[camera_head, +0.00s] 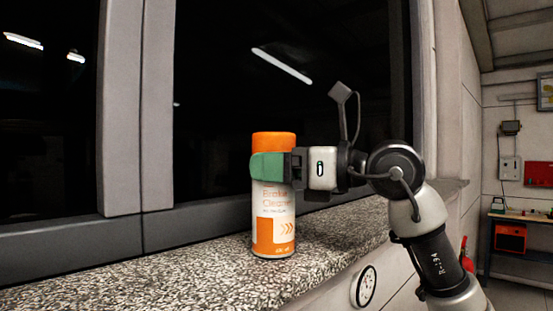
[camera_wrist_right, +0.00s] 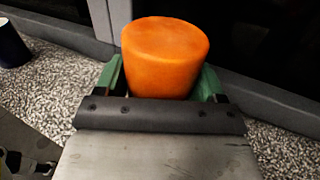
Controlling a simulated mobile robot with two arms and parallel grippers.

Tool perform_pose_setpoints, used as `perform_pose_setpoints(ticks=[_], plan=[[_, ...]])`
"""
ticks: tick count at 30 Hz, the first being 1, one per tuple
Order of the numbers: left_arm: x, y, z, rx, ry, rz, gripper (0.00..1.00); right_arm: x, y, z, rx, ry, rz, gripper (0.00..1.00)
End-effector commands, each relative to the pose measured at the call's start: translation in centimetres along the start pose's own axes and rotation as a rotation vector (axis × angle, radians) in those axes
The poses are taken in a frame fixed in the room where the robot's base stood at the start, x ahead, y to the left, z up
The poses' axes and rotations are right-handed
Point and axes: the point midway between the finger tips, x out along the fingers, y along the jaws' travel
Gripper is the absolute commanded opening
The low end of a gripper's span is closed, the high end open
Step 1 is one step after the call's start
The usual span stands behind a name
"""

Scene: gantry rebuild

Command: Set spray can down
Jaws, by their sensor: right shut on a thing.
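The spray can (camera_head: 273,215) is orange and white with "Brake Cleaner" lettering, and it is upright at the stone window sill (camera_head: 200,275). Its base appears to be on the sill or very close to it; I cannot tell whether it bears its weight there. My right gripper (camera_head: 270,167) comes in from the right and is shut around the upper part of the can with green fingers. In the right wrist view the can's orange top (camera_wrist_right: 165,55) sits between the two green fingers (camera_wrist_right: 160,85). My left gripper is not in view.
A dark window with grey frame (camera_head: 122,110) stands close behind the can. A dark blue cylindrical object (camera_wrist_right: 12,45) stands on the sill in the right wrist view. A round gauge (camera_head: 366,287) is on the wall below the sill.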

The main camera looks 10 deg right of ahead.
Motion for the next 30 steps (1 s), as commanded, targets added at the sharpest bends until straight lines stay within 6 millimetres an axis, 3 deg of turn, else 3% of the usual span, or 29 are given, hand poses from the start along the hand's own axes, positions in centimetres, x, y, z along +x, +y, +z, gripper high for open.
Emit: perform_pose_setpoints(ticks=[11,12,17,27,30], plan=[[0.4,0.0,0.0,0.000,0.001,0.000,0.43,-0.1,0.0,-0.5,-0.001,-0.002,-0.001,0.36],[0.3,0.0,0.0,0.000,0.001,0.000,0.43,-0.1,0.0,-0.5,-0.001,0.000,-0.001,0.72],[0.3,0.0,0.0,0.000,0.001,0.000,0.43,0.0,0.0,-0.4,0.000,0.000,0.000,0.95],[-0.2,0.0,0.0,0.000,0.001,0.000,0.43,0.0,0.0,0.2,0.000,-0.001,0.000,0.95],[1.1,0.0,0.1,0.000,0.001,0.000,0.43,-1.4,-0.1,-0.5,-0.002,-0.001,-0.004,0.95]])
